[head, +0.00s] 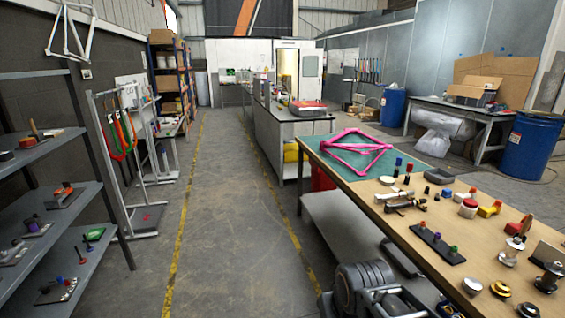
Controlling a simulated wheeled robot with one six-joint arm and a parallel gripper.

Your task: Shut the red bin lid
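A red shape (322,179) shows low down at the far end of the right workbench, under the tabletop and partly hidden by it. It may be the red bin; its lid is not visible, so I cannot tell whether it is open or shut.
The wooden workbench (408,222) on the right holds a pink bike frame (356,147) and several small parts. A grey shelf rack (75,190) stands on the left. The floor aisle (225,215) between yellow lines is clear. Blue drums (531,147) stand at right.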

